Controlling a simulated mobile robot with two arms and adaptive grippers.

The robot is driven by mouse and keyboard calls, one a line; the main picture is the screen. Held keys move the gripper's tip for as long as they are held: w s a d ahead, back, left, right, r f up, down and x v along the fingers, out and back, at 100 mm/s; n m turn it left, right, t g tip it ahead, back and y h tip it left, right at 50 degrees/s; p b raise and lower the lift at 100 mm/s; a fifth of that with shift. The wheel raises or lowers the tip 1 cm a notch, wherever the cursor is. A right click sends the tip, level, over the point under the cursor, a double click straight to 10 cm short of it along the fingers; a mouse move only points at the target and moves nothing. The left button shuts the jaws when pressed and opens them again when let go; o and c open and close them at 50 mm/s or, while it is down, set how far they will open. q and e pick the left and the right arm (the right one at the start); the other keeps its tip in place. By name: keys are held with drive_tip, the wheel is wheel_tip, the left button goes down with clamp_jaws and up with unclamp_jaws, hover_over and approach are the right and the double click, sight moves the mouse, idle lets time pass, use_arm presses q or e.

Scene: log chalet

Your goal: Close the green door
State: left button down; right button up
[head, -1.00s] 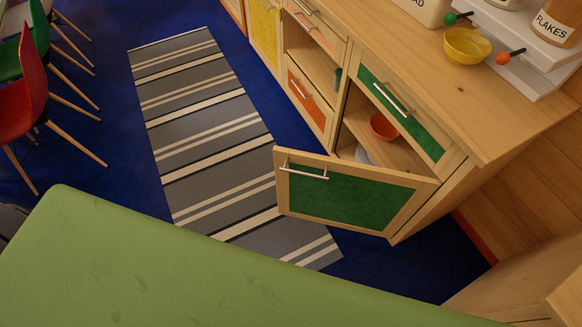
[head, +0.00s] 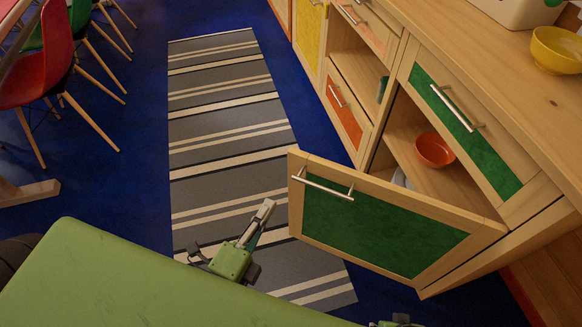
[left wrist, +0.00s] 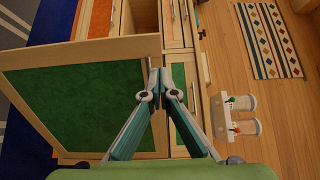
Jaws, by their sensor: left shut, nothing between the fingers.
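The green door (head: 380,225) is a light wood frame with a green panel, swung open from the lower cabinet. Its silver bar handle (head: 325,187) is at the upper left of the outer face, near the free edge. In the left wrist view the door (left wrist: 80,105) fills the left side. My left gripper (head: 267,205) is shut and empty, left of the door in the head view and apart from it in the picture. Its fingers meet in the left wrist view (left wrist: 160,72). A small piece of what seems my right gripper (head: 395,322) shows at the bottom edge; its fingers are hidden.
An orange bowl (head: 434,150) sits inside the open compartment. A green drawer (head: 465,125) is above it, with a yellow bowl (head: 557,50) on the counter. A striped rug (head: 225,140) covers the floor left of the door; chairs (head: 45,70) stand at upper left.

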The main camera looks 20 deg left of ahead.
sight(298, 156)
use_arm(q)
drive_tip(key=w, duration=0.4)
drive_tip(key=w+d, duration=0.1)
drive_tip(key=w, duration=0.8)
drive_tip(key=shift+w+d+r, duration=0.1)
drive_tip(key=shift+w+d, duration=0.25)
drive_tip(key=shift+w, duration=0.05)
